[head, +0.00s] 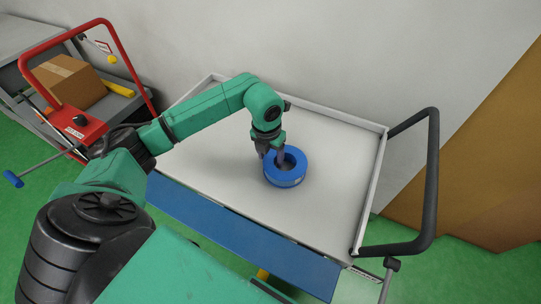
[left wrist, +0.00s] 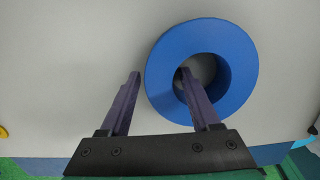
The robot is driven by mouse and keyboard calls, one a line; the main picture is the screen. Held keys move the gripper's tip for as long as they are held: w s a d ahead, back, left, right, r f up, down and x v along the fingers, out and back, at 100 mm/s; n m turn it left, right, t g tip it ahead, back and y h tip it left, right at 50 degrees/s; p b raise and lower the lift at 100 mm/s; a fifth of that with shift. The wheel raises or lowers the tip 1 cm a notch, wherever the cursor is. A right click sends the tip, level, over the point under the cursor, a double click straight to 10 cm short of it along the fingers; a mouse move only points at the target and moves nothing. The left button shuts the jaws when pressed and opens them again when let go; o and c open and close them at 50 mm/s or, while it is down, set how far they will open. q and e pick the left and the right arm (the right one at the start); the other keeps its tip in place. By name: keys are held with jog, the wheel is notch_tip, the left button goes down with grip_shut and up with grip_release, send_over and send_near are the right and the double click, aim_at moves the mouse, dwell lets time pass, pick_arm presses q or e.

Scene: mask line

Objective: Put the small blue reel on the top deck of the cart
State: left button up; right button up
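The blue reel (head: 291,181) is a thick ring with an open centre. It lies flat on the light grey top deck (head: 225,160) of the cart, right of the deck's middle. My left gripper (head: 275,160) points down at the reel. In the left wrist view the gripper's (left wrist: 159,73) fingers are apart, one over the hole of the reel (left wrist: 240,62) and the other outside its left edge. A small gap shows between the outer finger and the reel. My right gripper is not in view.
The deck has a low raised rim and a black handle (head: 432,190) at the right. A red-framed cart (head: 85,125) with a cardboard box (head: 68,82) stands at the left. A wall is behind, and a brown panel (head: 490,170) stands at the right. Most of the deck is clear.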

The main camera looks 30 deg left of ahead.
pick_arm(q)
jog(key=shift+r, duration=0.5)
notch_tip(320, 180, up, 11)
jog(key=s+b, duration=0.1)
jog(key=shift+s, duration=0.25)
